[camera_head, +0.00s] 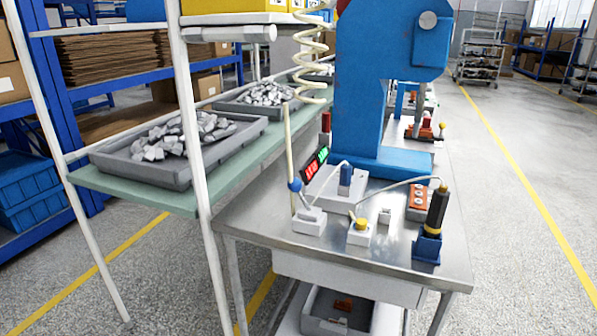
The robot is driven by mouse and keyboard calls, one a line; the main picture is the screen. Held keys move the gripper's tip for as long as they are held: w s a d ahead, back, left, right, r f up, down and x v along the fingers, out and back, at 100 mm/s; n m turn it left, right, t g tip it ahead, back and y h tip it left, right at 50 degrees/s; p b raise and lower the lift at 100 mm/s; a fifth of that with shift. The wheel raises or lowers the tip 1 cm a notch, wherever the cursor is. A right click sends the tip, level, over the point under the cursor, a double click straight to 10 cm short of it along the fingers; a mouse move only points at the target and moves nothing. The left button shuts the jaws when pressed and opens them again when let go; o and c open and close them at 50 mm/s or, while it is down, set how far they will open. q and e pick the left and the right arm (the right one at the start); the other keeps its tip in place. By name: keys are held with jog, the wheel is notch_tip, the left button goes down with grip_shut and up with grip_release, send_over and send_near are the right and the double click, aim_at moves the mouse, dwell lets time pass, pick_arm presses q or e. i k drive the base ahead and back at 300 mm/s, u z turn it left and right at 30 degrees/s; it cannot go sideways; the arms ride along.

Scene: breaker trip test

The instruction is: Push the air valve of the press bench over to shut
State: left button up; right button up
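The press bench (345,246) is a steel-topped table with a blue press (365,95) at its back. At the bench's left side, a white block (309,222) carries a thin grey lever with a blue knob (295,185) at its end. The lever tilts up to the left. It looks like the air valve, though no label is readable. A pale upright pipe (289,145) stands right beside the knob; I cannot tell whether they touch. Neither of my grippers is in view.
A yellow-topped button block (358,233), a black-and-yellow tool in a blue holder (436,215) and an orange-red box (419,203) stand on the bench. A red-and-green display (315,163) is behind the valve. A white rack post (190,130) stands left.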

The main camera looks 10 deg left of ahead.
aim_at(296, 185)
jog(key=u, duration=1.2)
jog(key=i, duration=0.4)
jog(key=z, duration=0.95)
